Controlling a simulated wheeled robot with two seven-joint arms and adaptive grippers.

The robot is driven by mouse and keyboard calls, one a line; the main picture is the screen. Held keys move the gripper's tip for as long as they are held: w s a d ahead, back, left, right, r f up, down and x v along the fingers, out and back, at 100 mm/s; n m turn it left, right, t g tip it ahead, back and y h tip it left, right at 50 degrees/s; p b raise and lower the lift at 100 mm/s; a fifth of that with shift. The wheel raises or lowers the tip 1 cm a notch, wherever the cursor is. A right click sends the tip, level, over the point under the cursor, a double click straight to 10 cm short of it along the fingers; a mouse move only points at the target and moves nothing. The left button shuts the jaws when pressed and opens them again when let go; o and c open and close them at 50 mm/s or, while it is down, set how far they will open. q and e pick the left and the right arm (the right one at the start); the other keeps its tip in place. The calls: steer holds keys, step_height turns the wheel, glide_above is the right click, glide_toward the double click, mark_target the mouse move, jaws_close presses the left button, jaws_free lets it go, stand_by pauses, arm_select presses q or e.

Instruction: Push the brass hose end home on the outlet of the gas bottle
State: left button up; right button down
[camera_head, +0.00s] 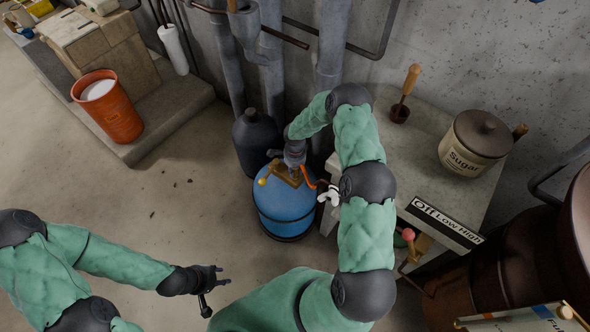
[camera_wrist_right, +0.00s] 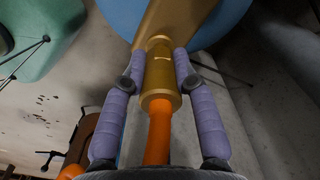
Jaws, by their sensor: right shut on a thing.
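The blue gas bottle (camera_head: 283,208) stands on the floor in the middle of the head view, with brass valve parts on top. My right gripper (camera_head: 293,160) is over the bottle top. In the right wrist view, it (camera_wrist_right: 158,75) is shut on the brass hose end (camera_wrist_right: 160,72), one purple finger on each side. The orange hose (camera_wrist_right: 158,135) runs back from the hose end. The brass outlet piece (camera_wrist_right: 178,22) lies just beyond the hose end, roughly in line. I cannot tell how far the two are engaged. My left gripper (camera_head: 212,284) is open and empty over the floor.
A dark bottle (camera_head: 256,142) stands close behind the gas bottle, beside wall pipes (camera_head: 270,70). A counter (camera_head: 415,145) with a sugar jar (camera_head: 475,143) is at the right. An orange bucket (camera_head: 108,108) is at the left.

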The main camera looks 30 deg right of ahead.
steer(key=shift+f+b, duration=0.95)
steer(key=shift+f, duration=0.05)
steer(key=c, duration=0.9)
jaws_free()
step_height(320, 180, up, 12)
steer(key=shift+r, duration=0.1)
